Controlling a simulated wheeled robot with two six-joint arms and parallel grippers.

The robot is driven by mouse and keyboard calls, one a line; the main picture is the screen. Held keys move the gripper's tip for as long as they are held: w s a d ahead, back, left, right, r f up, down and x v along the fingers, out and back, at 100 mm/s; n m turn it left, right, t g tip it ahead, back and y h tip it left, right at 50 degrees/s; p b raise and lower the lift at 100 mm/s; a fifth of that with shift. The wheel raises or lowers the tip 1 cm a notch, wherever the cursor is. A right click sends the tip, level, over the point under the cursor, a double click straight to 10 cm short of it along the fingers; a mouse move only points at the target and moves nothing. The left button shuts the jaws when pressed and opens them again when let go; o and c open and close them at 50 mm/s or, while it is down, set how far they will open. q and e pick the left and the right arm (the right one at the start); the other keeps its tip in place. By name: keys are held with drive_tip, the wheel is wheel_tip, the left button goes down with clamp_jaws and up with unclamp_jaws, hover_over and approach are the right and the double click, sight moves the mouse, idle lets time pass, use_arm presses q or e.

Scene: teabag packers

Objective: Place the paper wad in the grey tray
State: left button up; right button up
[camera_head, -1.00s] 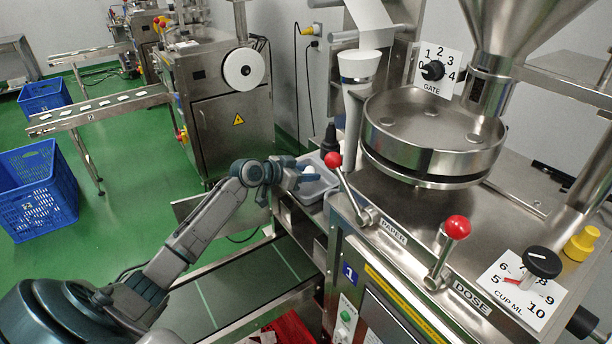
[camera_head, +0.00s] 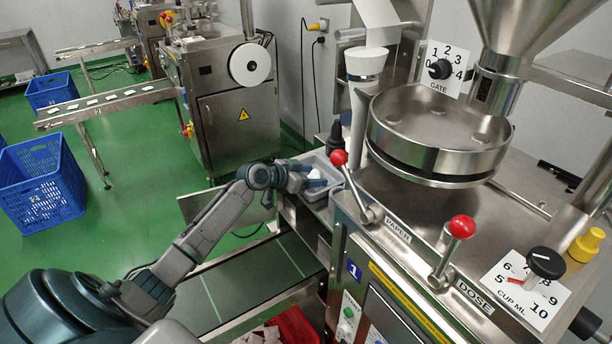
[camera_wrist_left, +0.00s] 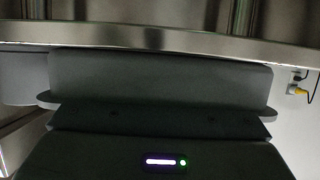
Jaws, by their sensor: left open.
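The grey tray (camera_head: 334,168) sits on the ledge at the left side of the machine in the head view. A small white lump, apparently the paper wad (camera_head: 315,174), shows at the tray by my left fingers. I cannot tell for sure whether it rests on the tray floor or touches a finger. My left gripper (camera_head: 308,182) is open and reaches over the tray's near-left side, hiding part of it. The left wrist view shows mainly dark gripper housing and a steel edge; neither wad nor tray can be made out there. My right gripper is not in view.
A dark bottle (camera_head: 335,137) stands behind the tray. The red-knobbed PAPER lever (camera_head: 339,158) rises close to its right. A conveyor belt (camera_head: 240,285) runs below my left arm, with a red crate (camera_head: 296,327) at its near side. Blue crates (camera_head: 42,178) stand on the floor at left.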

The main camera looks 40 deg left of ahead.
use_arm(q)
drive_tip(key=shift+r, duration=0.25)
drive_tip(key=b+v, duration=0.2)
drive_tip(key=v, duration=1)
drive_tip(key=shift+f, duration=0.15)
idle(1.2)
